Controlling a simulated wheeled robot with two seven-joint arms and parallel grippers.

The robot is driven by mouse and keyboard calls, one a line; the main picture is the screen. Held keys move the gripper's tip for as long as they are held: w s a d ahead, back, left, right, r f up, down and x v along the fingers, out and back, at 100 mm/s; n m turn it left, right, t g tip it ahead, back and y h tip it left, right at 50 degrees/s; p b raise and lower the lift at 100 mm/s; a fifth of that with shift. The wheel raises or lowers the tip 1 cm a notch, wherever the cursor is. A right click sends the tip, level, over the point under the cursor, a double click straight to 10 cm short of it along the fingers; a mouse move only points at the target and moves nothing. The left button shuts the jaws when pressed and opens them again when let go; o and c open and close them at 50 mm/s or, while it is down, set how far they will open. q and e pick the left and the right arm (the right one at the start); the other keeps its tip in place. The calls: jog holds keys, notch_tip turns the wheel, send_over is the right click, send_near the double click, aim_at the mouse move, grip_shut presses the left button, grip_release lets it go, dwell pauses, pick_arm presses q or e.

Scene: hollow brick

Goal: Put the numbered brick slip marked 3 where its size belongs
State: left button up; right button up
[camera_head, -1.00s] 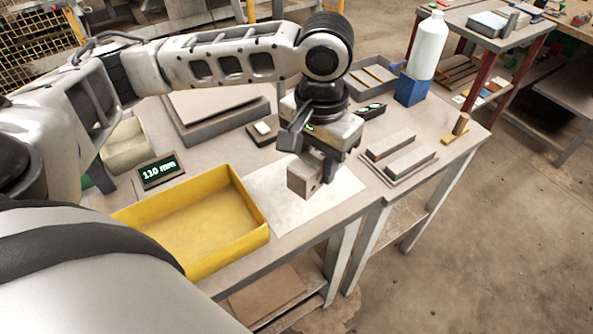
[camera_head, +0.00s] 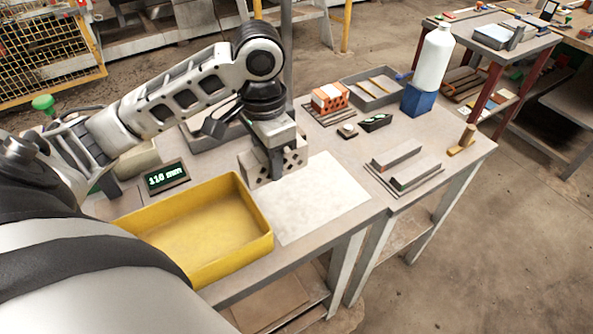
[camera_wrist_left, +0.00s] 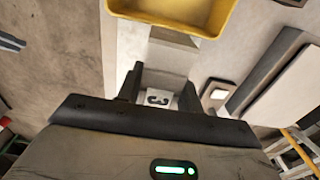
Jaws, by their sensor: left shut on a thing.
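My left gripper (camera_head: 277,160) is shut on a grey brick slip (camera_head: 258,170) with small dark holes in its side. It holds the slip over the back edge of a pale sheet (camera_head: 315,200), just beyond the right end of the yellow tray (camera_head: 232,265). In the left wrist view the slip (camera_wrist_left: 172,55) sits between the fingers (camera_wrist_left: 160,88), and a white label on it reads 3. I cannot tell whether the slip touches the table. A small display (camera_head: 166,177) reads 110 mm. My right gripper is not in view.
Behind stand an orange brick (camera_head: 330,97), a grey tray (camera_head: 378,88) and a white bottle (camera_head: 433,50) on a blue block (camera_head: 418,100). The pale sheet is mostly clear.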

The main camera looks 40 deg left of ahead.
pick_arm(q)
send_over(293, 180)
notch_tip(293, 180, down, 7)
jog(key=shift+f, duration=0.15)
jog(key=shift+w+f, duration=0.1)
jog(key=shift+f, duration=1.55)
jog(key=o, duration=0.7)
jog(key=shift+f, duration=0.2)
jog(key=o, duration=0.4)
jog(key=shift+o, duration=0.2)
notch_tip(293, 180, up, 12)
jog(key=shift+r, duration=0.25)
